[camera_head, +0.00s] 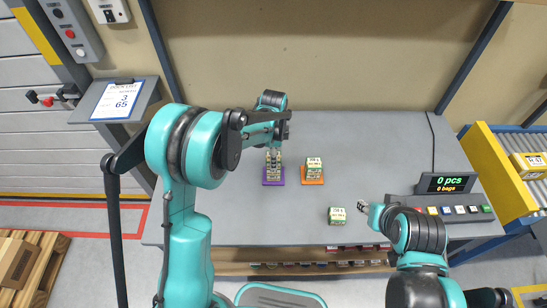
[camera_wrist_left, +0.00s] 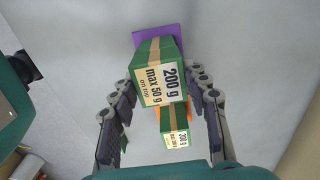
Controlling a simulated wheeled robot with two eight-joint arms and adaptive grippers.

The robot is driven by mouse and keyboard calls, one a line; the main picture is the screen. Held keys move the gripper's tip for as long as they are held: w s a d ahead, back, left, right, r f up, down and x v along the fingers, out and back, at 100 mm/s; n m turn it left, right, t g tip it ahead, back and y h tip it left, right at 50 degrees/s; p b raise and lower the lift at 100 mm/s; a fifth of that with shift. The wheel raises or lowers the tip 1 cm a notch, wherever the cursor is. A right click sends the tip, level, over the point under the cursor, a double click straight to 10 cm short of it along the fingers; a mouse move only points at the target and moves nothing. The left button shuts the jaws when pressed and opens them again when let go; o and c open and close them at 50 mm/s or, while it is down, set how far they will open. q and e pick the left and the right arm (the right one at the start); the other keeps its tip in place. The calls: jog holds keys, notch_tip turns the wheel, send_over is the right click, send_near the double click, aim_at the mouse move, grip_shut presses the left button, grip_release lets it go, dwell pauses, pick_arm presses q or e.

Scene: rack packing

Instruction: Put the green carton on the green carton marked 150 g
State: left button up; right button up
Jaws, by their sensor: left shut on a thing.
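My left gripper (camera_head: 275,145) is over the purple mat (camera_head: 273,183). In the left wrist view its fingers (camera_wrist_left: 162,75) are shut on a green carton (camera_wrist_left: 162,85) marked 200 g, max 50 g on top. Below it in the head view green cartons (camera_head: 273,170) are stacked on the purple mat; whether the held carton touches them I cannot tell. More green cartons (camera_head: 314,163) are stacked on the orange mat (camera_head: 313,181). A single green carton (camera_head: 337,216) stands on the table, its label too small to read. My right gripper (camera_head: 362,206) is just right of it, its jaws unclear.
The grey table (camera_head: 370,150) is clear around the mats. A counter display (camera_head: 447,183) reading 0 pcs and a row of buttons (camera_head: 460,210) are at the right. A yellow conveyor (camera_head: 495,165) stands beyond. A clipboard (camera_head: 118,100) is at the upper left.

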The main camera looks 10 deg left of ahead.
pick_arm(q)
jog(key=shift+s+r, duration=0.1)
jog(key=o, duration=1.3)
